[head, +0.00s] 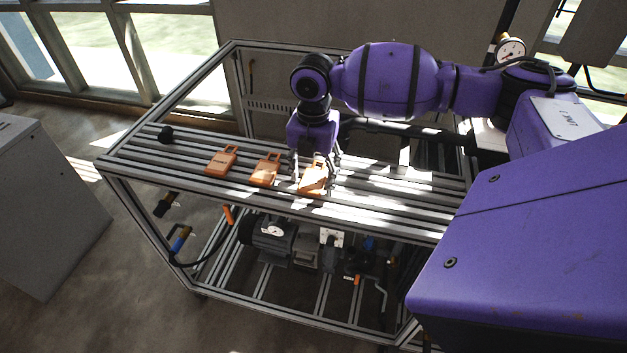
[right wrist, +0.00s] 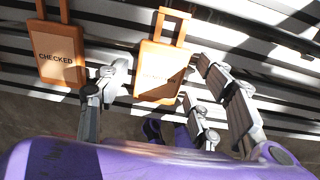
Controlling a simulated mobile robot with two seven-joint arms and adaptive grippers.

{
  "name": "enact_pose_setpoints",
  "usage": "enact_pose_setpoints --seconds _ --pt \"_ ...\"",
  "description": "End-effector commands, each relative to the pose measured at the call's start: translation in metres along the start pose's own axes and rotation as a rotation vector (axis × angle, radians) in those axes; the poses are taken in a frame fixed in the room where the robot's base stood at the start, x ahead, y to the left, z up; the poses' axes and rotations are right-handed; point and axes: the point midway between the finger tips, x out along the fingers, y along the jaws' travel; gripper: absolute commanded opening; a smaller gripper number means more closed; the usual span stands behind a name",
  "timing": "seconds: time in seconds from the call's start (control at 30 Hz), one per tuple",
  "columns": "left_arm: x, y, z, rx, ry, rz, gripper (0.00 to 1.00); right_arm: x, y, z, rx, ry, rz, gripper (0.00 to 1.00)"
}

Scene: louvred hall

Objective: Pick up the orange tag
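Three orange tags with handle loops lie on the slatted top of the metal frame: a left tag (head: 221,161), a middle tag (head: 265,170) and a right tag (head: 314,181). My right gripper (head: 315,175) points down over the right tag, its fingers spread on either side of it. In the right wrist view this tag (right wrist: 162,72) sits between the open fingers (right wrist: 165,95), with sunlight washing out its label. Another tag (right wrist: 58,55), marked "CHECKED", lies left of the fingers. I cannot tell whether any finger touches the tag. My left gripper is not in view.
Pumps and hoses (head: 270,232) fill the space below. A grey cabinet (head: 50,200) stands at the left. The slats right of the gripper are clear.

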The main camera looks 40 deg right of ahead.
Motion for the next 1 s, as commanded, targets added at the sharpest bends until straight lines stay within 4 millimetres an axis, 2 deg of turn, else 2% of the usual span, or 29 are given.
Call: enact_pose_setpoints --seconds 0.03,0.2,0.23,0.5,0.67,0.83,1.0 --pt "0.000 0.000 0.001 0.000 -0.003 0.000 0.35 0.000 0.000 0.000 0.000 0.000 0.000 0.49" --pt "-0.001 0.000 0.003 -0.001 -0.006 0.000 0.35 0.000 0.000 0.000 0.000 0.000 0.000 0.26" --pt "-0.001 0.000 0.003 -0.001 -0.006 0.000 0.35 0.000 0.000 0.000 0.000 0.000 0.000 0.25" --pt "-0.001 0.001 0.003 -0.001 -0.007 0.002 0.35 -0.001 0.000 0.000 0.000 -0.001 0.000 0.25" --pt "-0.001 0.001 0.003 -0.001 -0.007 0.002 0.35 -0.011 0.001 0.001 0.001 -0.002 0.002 0.25" --pt "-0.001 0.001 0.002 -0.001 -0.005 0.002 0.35 -0.033 0.000 0.001 0.001 -0.002 0.002 0.25" --pt "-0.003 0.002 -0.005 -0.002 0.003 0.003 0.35 -0.066 -0.017 -0.020 -0.001 -0.005 0.003 0.25"
